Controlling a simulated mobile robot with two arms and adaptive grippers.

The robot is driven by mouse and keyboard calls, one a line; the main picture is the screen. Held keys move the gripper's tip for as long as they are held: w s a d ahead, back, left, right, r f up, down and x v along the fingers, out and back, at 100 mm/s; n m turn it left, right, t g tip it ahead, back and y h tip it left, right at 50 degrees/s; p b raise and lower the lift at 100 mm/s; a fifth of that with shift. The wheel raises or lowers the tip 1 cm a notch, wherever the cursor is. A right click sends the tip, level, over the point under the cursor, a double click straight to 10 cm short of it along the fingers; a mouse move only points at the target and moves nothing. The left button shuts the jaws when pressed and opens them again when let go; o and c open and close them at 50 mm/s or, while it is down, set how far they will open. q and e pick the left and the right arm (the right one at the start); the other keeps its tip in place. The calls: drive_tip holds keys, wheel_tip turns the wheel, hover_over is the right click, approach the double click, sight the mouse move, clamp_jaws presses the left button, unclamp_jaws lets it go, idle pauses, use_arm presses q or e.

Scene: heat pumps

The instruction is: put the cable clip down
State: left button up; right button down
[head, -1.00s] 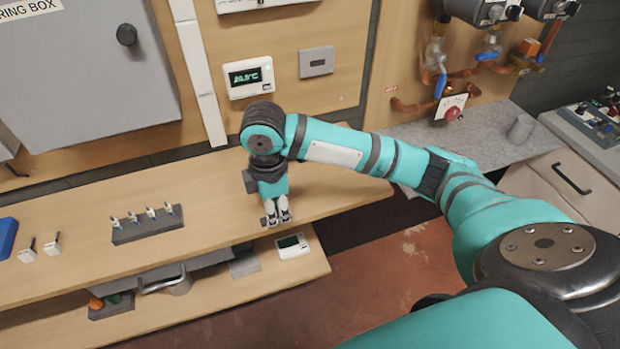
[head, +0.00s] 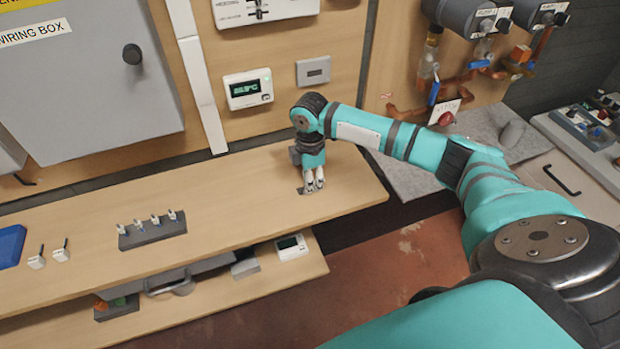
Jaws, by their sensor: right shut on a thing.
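My right gripper (head: 314,186) points down over the right part of the wooden bench top (head: 225,200), close to its surface. It is shut on the cable clip, which is mostly hidden by the fingers. Only a small dark bit (head: 302,190) shows at the left of the fingertips. I cannot tell whether it touches the bench. My left gripper is not in view.
A dark rack (head: 152,234) with several small white-and-dark pieces stands on the bench, left of my gripper. Two small white pieces (head: 37,262) and a blue object (head: 10,245) lie farther left. A white device (head: 291,247) lies on the lower shelf. The bench around my gripper is clear.

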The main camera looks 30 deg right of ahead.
drive_tip(key=shift+f, duration=0.4)
drive_tip(key=c, duration=1.2)
unclamp_jaws()
drive_tip(key=shift+o, duration=0.2)
drive_tip(key=shift+r, duration=0.1)
wheel_tip(320, 180, up, 12)
drive_tip(key=b, duration=0.1)
drive_tip(key=shift+b, duration=0.4)
